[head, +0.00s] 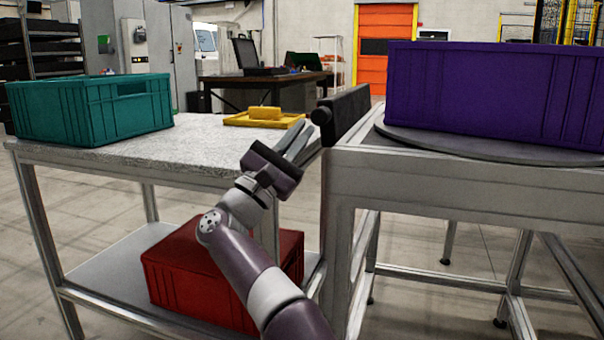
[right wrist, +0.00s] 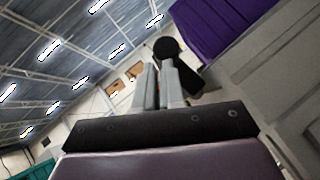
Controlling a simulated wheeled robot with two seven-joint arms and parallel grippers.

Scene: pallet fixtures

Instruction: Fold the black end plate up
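The black end plate (head: 347,113) stands up at the left end of the right-hand table, its top edge above the tabletop. A round black knob (head: 321,115) sits on its near end. My right gripper (head: 303,143) is just left of and below the plate, fingers pointing up towards it. In the right wrist view the knob (right wrist: 166,48) and part of the plate (right wrist: 189,80) show beyond the fingertips (right wrist: 159,66). A narrow gap shows between the fingers, with nothing held in it. Whether a fingertip touches the plate I cannot tell. My left gripper is out of view.
A purple crate (head: 490,95) stands on a grey round turntable (head: 450,143) right of the plate. The left table (head: 190,145) holds a teal crate (head: 95,112) and a yellow tray (head: 240,121) with a yellow block. A red crate (head: 185,275) sits on its lower shelf.

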